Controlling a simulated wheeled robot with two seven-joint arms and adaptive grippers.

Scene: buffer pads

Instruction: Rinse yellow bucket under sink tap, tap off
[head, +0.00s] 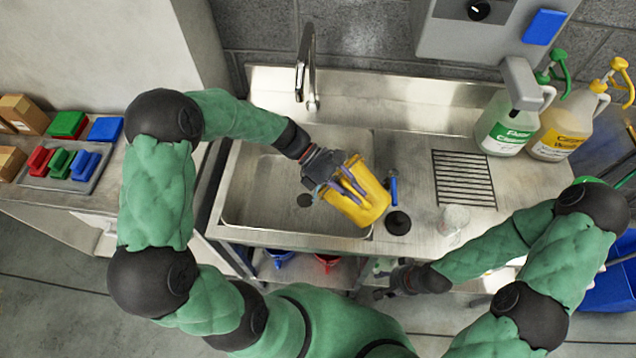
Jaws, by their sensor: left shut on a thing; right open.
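The yellow bucket (367,197) is tilted over the right part of the sink basin (254,207). My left gripper (346,187) is shut on the yellow bucket and holds it from its left side. The tap (306,68) rises from the back of the sink, up and left of the bucket, and I see no water running from it. My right gripper (384,292) is open and empty, low in front of the sink's front edge. Whether the bucket touches the basin is hard to tell.
A black drain rack (463,178) lies on the right drainboard. A blue-handled tool (393,187) and a dark round thing (398,222) lie right of the bucket. Jugs with green (508,125) and yellow (567,127) labels stand at the back right. Blue and red buckets (327,262) sit below.

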